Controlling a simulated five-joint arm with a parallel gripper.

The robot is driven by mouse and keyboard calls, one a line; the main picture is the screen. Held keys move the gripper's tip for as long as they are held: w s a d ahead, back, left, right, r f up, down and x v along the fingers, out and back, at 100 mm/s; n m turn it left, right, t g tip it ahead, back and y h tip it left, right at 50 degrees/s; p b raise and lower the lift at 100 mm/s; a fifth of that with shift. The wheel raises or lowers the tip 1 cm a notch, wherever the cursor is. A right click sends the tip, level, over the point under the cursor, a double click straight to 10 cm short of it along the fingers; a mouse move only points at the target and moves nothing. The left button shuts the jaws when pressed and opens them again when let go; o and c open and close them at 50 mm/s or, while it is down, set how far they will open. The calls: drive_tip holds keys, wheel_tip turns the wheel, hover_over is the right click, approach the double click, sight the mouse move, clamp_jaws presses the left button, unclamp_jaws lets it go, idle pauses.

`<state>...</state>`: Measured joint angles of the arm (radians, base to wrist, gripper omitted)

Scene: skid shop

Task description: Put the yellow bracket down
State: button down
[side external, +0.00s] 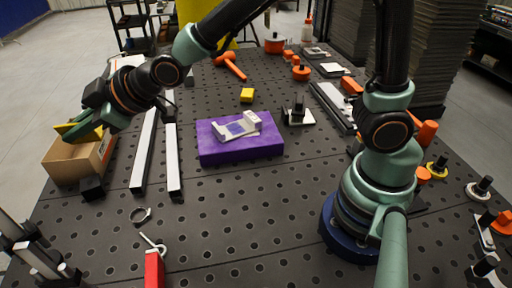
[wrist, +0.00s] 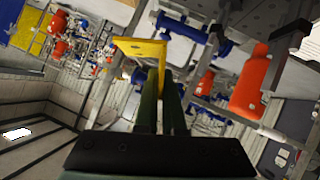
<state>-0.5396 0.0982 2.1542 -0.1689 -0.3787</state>
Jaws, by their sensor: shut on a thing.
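The yellow bracket (side external: 66,129) is held at the tip of my gripper (side external: 88,126) at the far left in the side view. In the wrist view the yellow bracket (wrist: 140,47) is an L-shaped plate with a hole, gripped between the two green fingers of my gripper (wrist: 160,85). My gripper is shut on it. In the side view the bracket and fingers appear over an open cardboard box (side external: 78,165), overlapping its upper edge. I cannot tell whether the bracket touches the box. The fingers hide part of the bracket.
A black perforated table (side external: 245,215) spans the view, with free room at its middle front. Two pale bars (side external: 145,150) lie right of the box. A purple block (side external: 240,150) bears a pale metal part (side external: 237,126). A small yellow block (side external: 247,95) stands behind it.

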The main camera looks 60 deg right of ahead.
drive_tip(key=d+r+m+t+h, duration=0.1)
drive_tip(key=d+r+m+h, duration=0.2)
drive_tip(key=d, duration=1)
drive_tip(key=d+r+m+h, duration=0.3)
drive_tip(key=d+r, duration=0.1)
drive_tip(key=d, duration=1)
drive_tip(key=shift+w+r+t, duration=0.15)
drive_tip(key=shift+w+t, duration=0.05)
drive_tip(key=shift+t, duration=0.2)
drive_tip(key=a+f+n+g+y, duration=0.1)
drive_tip(key=a+f+y, duration=0.15)
drive_tip(key=a, duration=0.85)
drive_tip(key=a+f+n+y, duration=0.1)
drive_tip(key=a+f+y, duration=0.15)
drive_tip(key=a, duration=0.75)
drive_tip(key=s+a+f+n+g+y, duration=0.1)
drive_tip(key=s+a+f+y, duration=0.15)
drive_tip(key=a, duration=0.55)
drive_tip(key=s+a+f+n+g+y, duration=0.15)
drive_tip(key=s+a, duration=0.25)
drive_tip(key=a, duration=0.4)
drive_tip(key=shift+h, duration=0.4)
drive_tip(key=f, duration=1.7)
drive_tip(key=shift+s+a, duration=0.1)
drive_tip(key=shift+a, duration=0.3)
drive_tip(key=shift+f, duration=2.05)
